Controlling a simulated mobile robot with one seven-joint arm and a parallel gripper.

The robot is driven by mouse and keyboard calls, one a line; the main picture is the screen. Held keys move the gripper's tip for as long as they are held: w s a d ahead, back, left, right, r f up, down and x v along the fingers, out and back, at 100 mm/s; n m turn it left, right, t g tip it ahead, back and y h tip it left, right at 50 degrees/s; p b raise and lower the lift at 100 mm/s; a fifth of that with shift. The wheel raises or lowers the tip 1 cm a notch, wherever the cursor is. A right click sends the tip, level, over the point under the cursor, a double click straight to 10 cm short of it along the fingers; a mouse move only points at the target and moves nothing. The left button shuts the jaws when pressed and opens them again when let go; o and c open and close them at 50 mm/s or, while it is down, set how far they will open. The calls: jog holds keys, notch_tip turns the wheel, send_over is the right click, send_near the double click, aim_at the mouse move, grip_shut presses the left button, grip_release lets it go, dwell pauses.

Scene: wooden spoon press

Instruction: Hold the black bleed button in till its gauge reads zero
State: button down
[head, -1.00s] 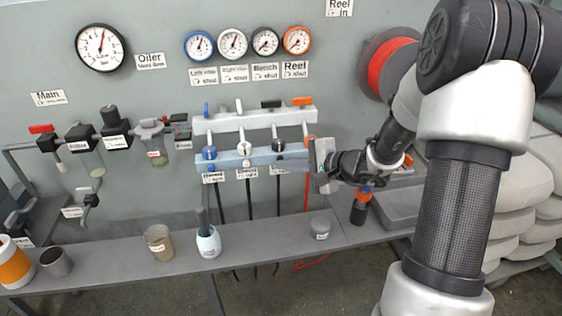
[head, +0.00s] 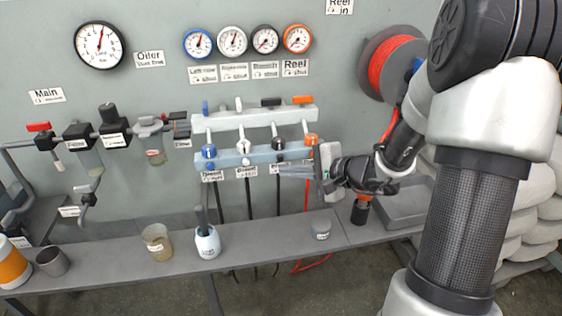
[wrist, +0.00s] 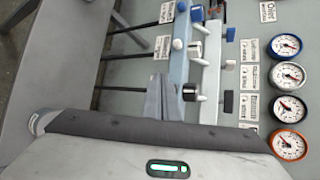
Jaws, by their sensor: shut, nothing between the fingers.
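The black bleed button (head: 278,143) is on the light blue lower rail, between the white and orange ones. It also shows in the wrist view (wrist: 190,92), just right of my fingers. My gripper (head: 283,170) is shut and empty, its fingers pointing left across the labels just below the black button. In the wrist view the closed fingers (wrist: 161,98) lie beside the button; I cannot tell whether they touch. The black-rimmed gauge (head: 264,39) hangs above; its needle seems to point to the lower left, but the figures are too small to read.
Blue (head: 208,151), white (head: 243,146) and orange (head: 311,140) buttons share the rail. Levers stand on the white rail (head: 254,118) above. Hoses hang below. A grey bench (head: 280,238) holds cups and a small pot (head: 320,228). The red reel (head: 385,66) is right.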

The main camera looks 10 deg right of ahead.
jog(key=s+b, duration=0.1)
jog(key=s, duration=0.2)
jog(key=shift+s, duration=0.3)
